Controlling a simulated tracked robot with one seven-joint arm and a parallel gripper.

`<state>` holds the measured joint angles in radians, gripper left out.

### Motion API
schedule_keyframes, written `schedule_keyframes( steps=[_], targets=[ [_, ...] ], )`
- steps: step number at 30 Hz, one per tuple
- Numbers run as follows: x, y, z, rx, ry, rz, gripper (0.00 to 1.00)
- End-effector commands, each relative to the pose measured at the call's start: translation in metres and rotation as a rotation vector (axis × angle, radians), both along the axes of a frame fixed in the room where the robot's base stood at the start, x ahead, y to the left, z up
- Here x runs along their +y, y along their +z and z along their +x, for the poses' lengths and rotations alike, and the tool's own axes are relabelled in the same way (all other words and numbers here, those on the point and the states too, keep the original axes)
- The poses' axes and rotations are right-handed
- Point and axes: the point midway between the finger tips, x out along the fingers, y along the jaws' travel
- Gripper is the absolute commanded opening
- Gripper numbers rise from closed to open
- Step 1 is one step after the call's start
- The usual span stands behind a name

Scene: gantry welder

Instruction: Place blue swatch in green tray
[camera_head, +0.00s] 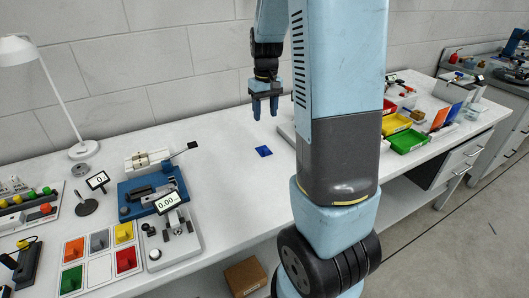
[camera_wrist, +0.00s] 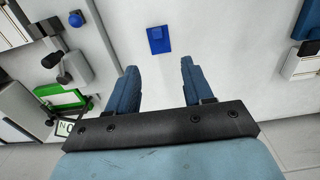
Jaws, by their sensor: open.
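The blue swatch (camera_head: 264,151) lies flat on the white bench, a small square with a raised nub on it. It also shows in the wrist view (camera_wrist: 158,40), ahead of the fingertips. My gripper (camera_head: 265,112) hangs above the bench over the swatch, pointing down. In the wrist view my gripper (camera_wrist: 158,72) is open, with nothing between its two fingers and the swatch apart from them. The green tray (camera_head: 408,141) stands at the right of the bench, beside a yellow tray (camera_head: 396,123); my arm hides the bench just left of it.
At the left are a lamp (camera_head: 28,62), a blue device (camera_head: 150,190), a scale display (camera_head: 168,203) and a panel of coloured squares (camera_head: 100,255). Bare bench surrounds the swatch. A cardboard box (camera_head: 245,276) sits under the bench.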

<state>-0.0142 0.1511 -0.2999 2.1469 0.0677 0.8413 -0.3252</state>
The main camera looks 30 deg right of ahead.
Motion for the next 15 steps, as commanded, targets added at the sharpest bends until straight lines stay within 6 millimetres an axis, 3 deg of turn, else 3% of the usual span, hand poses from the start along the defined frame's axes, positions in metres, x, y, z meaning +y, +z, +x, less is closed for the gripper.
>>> schedule_keyframes(
  steps=[5, 15],
  targets=[
    [-0.004, -0.014, 0.004, 0.014, -0.001, -0.002, 0.51],
    [-0.004, -0.069, 0.002, 0.016, -0.001, -0.003, 0.51]
  ],
)
